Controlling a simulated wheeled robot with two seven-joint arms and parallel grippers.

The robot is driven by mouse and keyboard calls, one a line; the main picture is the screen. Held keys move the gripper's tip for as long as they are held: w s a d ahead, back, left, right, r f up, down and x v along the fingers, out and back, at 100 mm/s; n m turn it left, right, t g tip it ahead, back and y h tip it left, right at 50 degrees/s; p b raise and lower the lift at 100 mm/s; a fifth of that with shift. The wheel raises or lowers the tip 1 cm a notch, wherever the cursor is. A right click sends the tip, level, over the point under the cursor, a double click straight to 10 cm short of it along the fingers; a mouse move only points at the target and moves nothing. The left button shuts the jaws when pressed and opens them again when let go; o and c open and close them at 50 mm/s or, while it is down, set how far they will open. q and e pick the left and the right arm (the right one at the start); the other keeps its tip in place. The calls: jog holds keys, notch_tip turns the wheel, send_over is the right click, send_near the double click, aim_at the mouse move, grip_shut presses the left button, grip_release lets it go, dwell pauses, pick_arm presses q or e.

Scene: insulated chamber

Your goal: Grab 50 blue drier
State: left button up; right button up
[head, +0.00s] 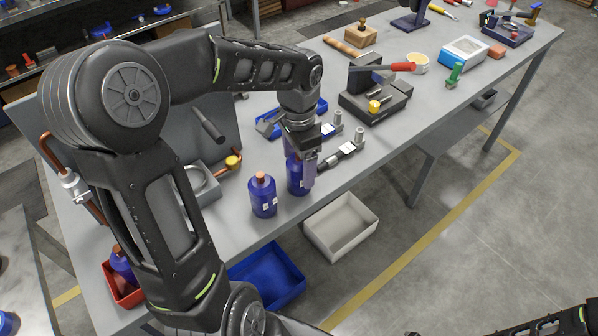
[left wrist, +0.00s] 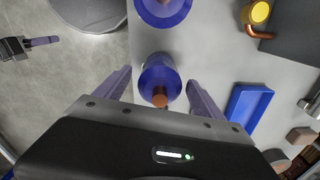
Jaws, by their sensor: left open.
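Two blue bottles with brown caps stand upright near the front edge of the bench. One bottle (head: 263,196) stands clear. The other bottle (head: 295,178) is right of it, partly hidden by my left gripper (head: 306,170). In the left wrist view, the near bottle (left wrist: 160,76) lies between the two open fingers of my left gripper (left wrist: 158,82), with a gap on each side. The other bottle (left wrist: 163,8) is beyond it at the top edge. What looks like my right gripper (left wrist: 30,44) shows at the far left, away from the bottles. Any label number is too small to read.
A red bin (head: 122,288) with a blue bottle is at the bench's left end. A grey bin (head: 341,227) and a blue bin (head: 268,277) sit below the front edge. A blue tray (head: 316,106) and metal clamps (head: 345,153) are close to the gripper.

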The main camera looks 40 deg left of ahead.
aim_at(299, 174)
pick_arm(q)
notch_tip(299, 174, down, 4)
jog(key=shift+w+f+p, duration=0.1)
jog(key=shift+f+p, duration=0.05)
jog(key=shift+p, duration=0.15)
dwell(0.4)
grip_shut()
dwell(0.7)
